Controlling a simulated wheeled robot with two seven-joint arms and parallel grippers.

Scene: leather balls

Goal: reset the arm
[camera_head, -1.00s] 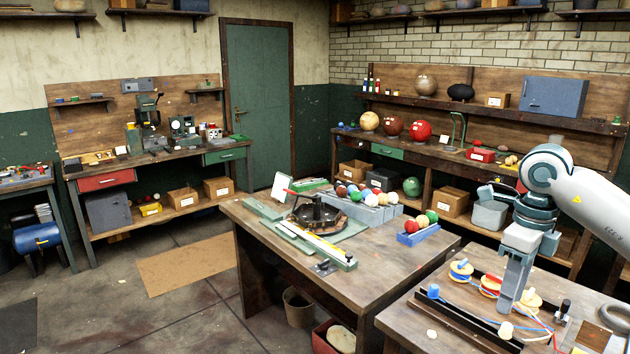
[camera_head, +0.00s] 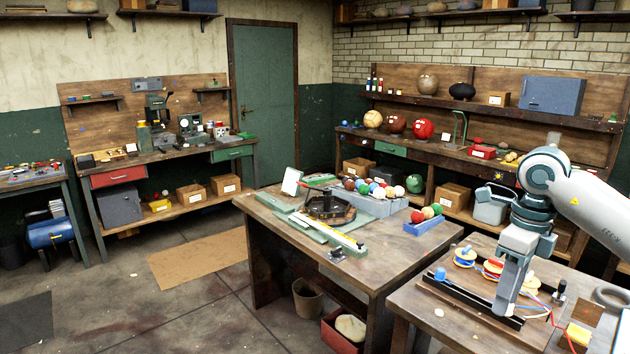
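My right arm comes in from the right edge in the head view. No held object can be made out. My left arm and gripper are not in view.
The middle table (camera_head: 400,255) holds a round dark fixture (camera_head: 328,205), a blue tray (camera_head: 423,226) with several balls, and a grey rack. A bin (camera_head: 307,298) and a red box (camera_head: 340,335) stand on the floor. Open floor lies at left.

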